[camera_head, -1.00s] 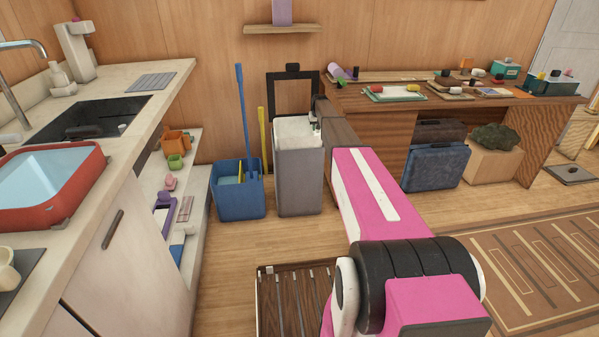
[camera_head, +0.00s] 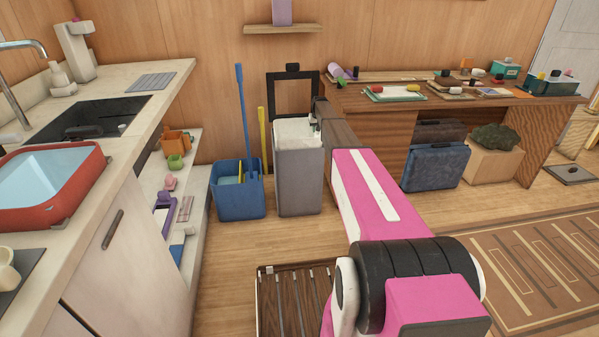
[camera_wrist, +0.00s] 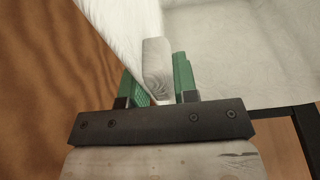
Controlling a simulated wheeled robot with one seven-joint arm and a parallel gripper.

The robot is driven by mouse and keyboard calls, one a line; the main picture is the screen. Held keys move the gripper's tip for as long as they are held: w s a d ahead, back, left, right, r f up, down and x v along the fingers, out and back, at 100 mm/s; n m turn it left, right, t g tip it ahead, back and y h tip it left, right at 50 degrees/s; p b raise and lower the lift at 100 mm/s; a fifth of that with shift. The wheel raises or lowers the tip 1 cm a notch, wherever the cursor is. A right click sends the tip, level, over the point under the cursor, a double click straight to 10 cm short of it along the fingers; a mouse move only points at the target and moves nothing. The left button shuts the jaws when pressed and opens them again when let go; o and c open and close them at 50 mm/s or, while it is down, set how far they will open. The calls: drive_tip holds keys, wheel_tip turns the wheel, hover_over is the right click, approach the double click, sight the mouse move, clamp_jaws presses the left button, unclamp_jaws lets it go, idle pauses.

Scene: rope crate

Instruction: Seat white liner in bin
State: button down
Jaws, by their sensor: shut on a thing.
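The grey bin (camera_head: 299,180) stands on the floor with the white liner (camera_head: 294,130) in its mouth. In the wrist view the white liner (camera_wrist: 225,60) fills the upper part, with a fold running between the fingers. My gripper (camera_wrist: 158,82) has green fingers and is shut on the liner near the bin's rim. In the head view my gripper (camera_head: 315,124) is small, at the bin's upper right corner, and partly hidden by my arm. How far down the liner sits inside the bin cannot be told.
A blue bucket (camera_head: 239,200) with a blue-handled tool stands just left of the bin. A black frame (camera_head: 293,76) with an open lid shape is behind it. The wooden desk (camera_head: 370,135) is to the right. A slatted rack (camera_head: 290,300) lies on the floor in front.

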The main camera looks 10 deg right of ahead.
drive_tip(key=shift+s+x, duration=0.25)
drive_tip(key=shift+x, duration=0.7)
idle(1.1)
drive_tip(key=c, duration=0.8)
unclamp_jaws()
drive_tip(key=shift+f, duration=0.1)
drive_tip(key=v, duration=1.1)
drive_tip(key=s+a+f+g, duration=0.1)
drive_tip(key=s+a, duration=0.3)
drive_tip(key=s, duration=1.6)
drive_tip(key=s+a+f+g, duration=0.1)
drive_tip(key=s+a+f, duration=0.2)
drive_tip(key=s, duration=1.7)
drive_tip(key=s+a+f, duration=0.2)
drive_tip(key=s+a, duration=0.2)
drive_tip(key=s, duration=1.6)
drive_tip(key=shift+s+a+g, duration=0.35)
drive_tip(key=shift+s+g, duration=0.05)
